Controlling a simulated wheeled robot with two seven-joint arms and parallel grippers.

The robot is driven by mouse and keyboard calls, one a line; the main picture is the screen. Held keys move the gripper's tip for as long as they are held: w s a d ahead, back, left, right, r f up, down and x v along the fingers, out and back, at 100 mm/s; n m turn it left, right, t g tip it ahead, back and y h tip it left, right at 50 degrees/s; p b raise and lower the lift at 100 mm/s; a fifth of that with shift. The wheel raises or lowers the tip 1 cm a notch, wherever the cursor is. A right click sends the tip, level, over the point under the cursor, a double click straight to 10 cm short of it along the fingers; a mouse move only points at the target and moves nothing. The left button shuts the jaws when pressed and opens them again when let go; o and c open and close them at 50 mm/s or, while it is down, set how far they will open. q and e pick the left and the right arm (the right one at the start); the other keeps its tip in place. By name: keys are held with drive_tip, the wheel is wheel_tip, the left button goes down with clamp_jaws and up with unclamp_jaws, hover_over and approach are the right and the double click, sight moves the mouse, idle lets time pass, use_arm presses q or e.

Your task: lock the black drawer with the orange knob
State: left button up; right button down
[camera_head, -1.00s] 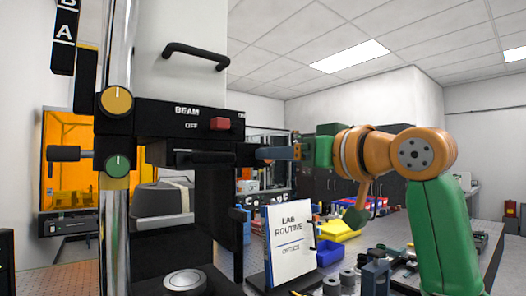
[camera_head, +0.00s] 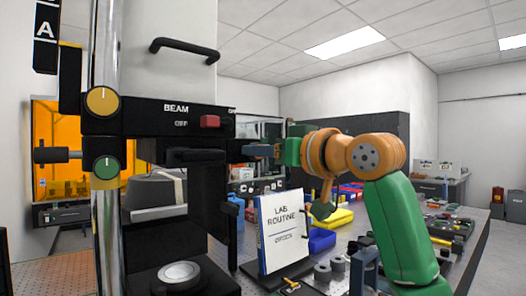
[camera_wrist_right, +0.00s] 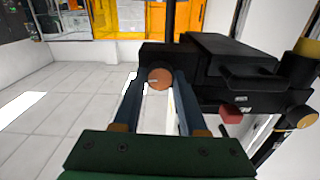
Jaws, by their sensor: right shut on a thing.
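The orange knob (camera_wrist_right: 160,78) shows in the right wrist view on the end of the black drawer (camera_wrist_right: 185,58), with a pale line across its face. My right gripper (camera_wrist_right: 157,77) has its two fingers on either side of the knob and is shut on it. In the head view my right gripper (camera_head: 268,151) reaches from the right to the side of the black instrument, at the drawer (camera_head: 195,156) under the BEAM panel. The knob cannot be made out there. My left gripper is out of view.
The BEAM panel (camera_head: 165,119) carries a red switch (camera_head: 210,121) just above the drawer. Yellow (camera_head: 103,101) and green (camera_head: 106,168) knobs sit on the chrome column. A lab routine binder (camera_head: 281,232) stands below my gripper. Small parts and bins crowd the bench at right.

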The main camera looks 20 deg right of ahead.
drive_tip(key=shift+n+p, duration=5.2)
drive_tip(key=shift+n, duration=2.7)
drive_tip(key=shift+a, duration=0.1)
drive_tip(key=shift+c, duration=2.2)
unclamp_jaws()
